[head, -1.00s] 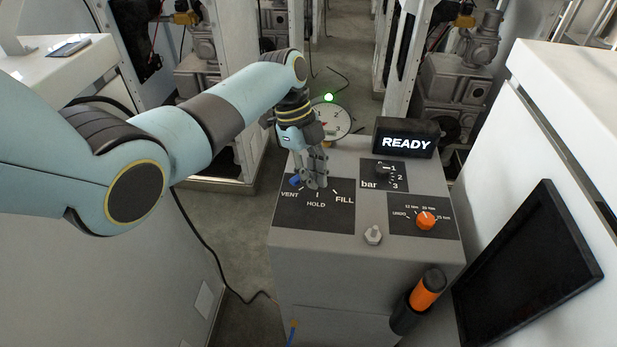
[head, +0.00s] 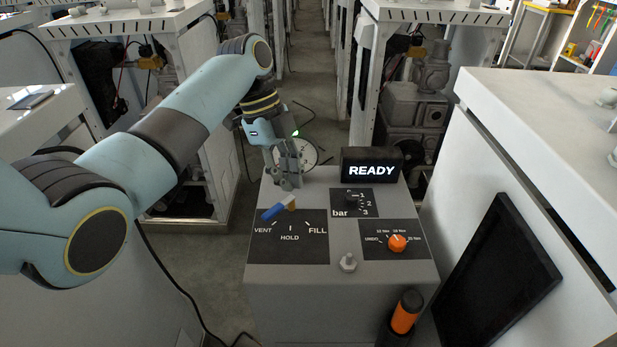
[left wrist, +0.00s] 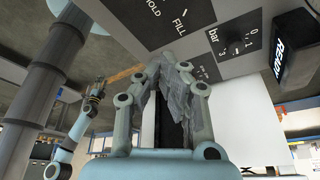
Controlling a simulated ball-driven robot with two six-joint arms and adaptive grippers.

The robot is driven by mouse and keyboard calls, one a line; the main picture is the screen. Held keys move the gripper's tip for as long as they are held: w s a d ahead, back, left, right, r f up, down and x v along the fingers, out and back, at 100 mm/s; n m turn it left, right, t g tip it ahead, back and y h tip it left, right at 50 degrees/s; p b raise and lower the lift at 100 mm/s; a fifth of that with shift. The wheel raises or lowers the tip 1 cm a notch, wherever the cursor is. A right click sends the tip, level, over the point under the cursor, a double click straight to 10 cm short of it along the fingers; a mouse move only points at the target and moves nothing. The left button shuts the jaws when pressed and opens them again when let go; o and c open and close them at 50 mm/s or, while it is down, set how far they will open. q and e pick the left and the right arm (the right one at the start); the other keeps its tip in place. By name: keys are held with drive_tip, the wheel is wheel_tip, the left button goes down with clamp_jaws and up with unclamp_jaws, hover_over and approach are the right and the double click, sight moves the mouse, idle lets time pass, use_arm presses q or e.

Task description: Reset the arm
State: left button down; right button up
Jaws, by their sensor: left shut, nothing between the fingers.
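My left gripper (head: 288,182) is shut and empty, above the back left of the grey dispenser box (head: 300,275). It hangs just behind and apart from the lever with the blue handle (head: 273,212), which points towards VENT on the black VENT/HOLD/FILL panel (head: 290,246). In the left wrist view the closed fingers (left wrist: 180,70) have nothing between them, with the box's labelled top beyond. My right arm (left wrist: 68,150) shows small in the left wrist view; its gripper (left wrist: 97,90) is too small to read.
A READY display (head: 372,170), a bar knob (head: 352,202) and an orange timer knob (head: 397,243) are on the box. A round gauge (head: 305,152) stands behind my left gripper. A dark screen (head: 495,270) leans on the white cabinet at right. Floor shows left of the box.

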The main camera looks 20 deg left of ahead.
drive_tip(key=shift+s, duration=0.2)
use_arm(q)
drive_tip(key=s+a+f+n+t+y, duration=0.1)
drive_tip(key=s+f+n, duration=0.35)
drive_tip(key=s, duration=0.25)
drive_tip(key=s+a+r+n+t+y, duration=0.1)
drive_tip(key=s+r+n+t+y, duration=0.15)
drive_tip(key=s+n, duration=0.6)
drive_tip(key=s+a+r+n+t+y, duration=0.15)
drive_tip(key=s+r+n, duration=0.35)
drive_tip(key=s, duration=0.6)
wheel_tip(320, 180, down, 36)
drive_tip(key=s+a+n+g+b, duration=0.2)
drive_tip(key=b, duration=0.7)
drive_tip(key=s+f+b, duration=0.4)
drive_tip(key=s+f, duration=0.5)
drive_tip(key=f, duration=0.2)
drive_tip(key=s+a+f+g+b, duration=0.1)
drive_tip(key=s+f+b, duration=0.2)
drive_tip(key=s+f, duration=0.7)
wheel_tip(320, 180, down, 3)
drive_tip(key=shift+a+r+b, duration=0.2)
drive_tip(key=shift+a+b, duration=0.05)
drive_tip(key=shift+b, duration=0.15)
use_arm(e)
wheel_tip(320, 180, down, 17)
drive_tip(key=s, duration=0.1)
drive_tip(key=shift+s, duration=0.15)
